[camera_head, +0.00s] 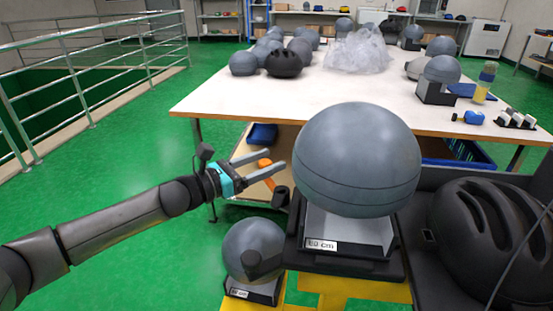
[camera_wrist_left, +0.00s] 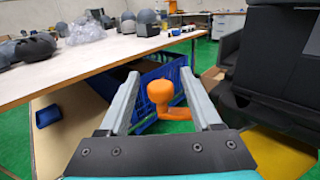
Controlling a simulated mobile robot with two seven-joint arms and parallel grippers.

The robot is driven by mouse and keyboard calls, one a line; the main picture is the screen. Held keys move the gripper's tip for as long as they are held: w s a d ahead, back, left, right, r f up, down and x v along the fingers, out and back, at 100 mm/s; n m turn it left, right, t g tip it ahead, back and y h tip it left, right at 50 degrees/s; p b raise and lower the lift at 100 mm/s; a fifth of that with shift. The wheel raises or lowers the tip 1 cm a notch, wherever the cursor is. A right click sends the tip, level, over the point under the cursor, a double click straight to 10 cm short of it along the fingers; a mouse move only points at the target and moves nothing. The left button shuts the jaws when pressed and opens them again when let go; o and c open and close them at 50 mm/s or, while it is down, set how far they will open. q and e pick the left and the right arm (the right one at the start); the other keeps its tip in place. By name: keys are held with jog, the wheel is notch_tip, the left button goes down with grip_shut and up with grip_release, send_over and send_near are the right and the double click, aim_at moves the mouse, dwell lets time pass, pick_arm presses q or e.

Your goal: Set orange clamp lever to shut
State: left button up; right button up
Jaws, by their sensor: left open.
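The orange clamp lever (camera_head: 266,163) shows in the head view between the fingers of my left gripper (camera_head: 275,161). In the left wrist view the lever's round knob (camera_wrist_left: 160,91) lies between the two open fingers, with gaps on both sides. Its orange arm bends right below the knob. I cannot tell how far the knob is from the fingers in depth. My left gripper is open and empty. The lever's pivot is hidden. My right gripper is not in view.
A large grey headform (camera_head: 358,160) on a black and white stand is right of my left gripper. A smaller grey headform (camera_head: 253,248) stands below. A black helmet (camera_head: 490,235) is at the right. A white table (camera_head: 285,97) with headforms is behind; railings stand at left.

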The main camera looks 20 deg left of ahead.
pick_arm(q)
jog(key=shift+x, duration=1.5)
grip_shut()
dwell(0.5)
